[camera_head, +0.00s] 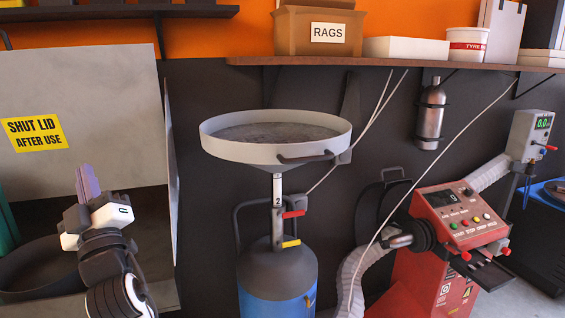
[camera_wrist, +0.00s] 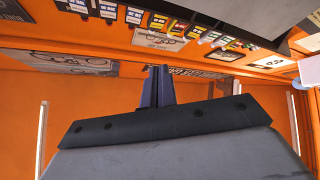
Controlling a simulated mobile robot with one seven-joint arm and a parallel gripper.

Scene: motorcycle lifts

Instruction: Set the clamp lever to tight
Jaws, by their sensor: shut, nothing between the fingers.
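A drain stand with a wide round pan (camera_head: 205,142) stands at the middle in the head view. Its column carries a red lever (camera_head: 293,214) and, lower down, a yellow lever (camera_head: 291,243). Both stick out to the right of the column. No label names either one as the clamp lever, so I cannot tell which it is. My gripper (camera_head: 88,182) is at the left, fingers pointing up, shut and empty, well apart from the stand. In the wrist view its fingers (camera_wrist: 157,85) are together, and no lever shows.
An open grey bin lid (camera_head: 80,120) with a yellow sign stands behind my gripper. A red machine (camera_head: 455,215) with hoses is at the right. A shelf (camera_head: 400,62) holds a rags box (camera_head: 300,32). The wrist view shows an orange wall (camera_wrist: 25,90) with labelled items.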

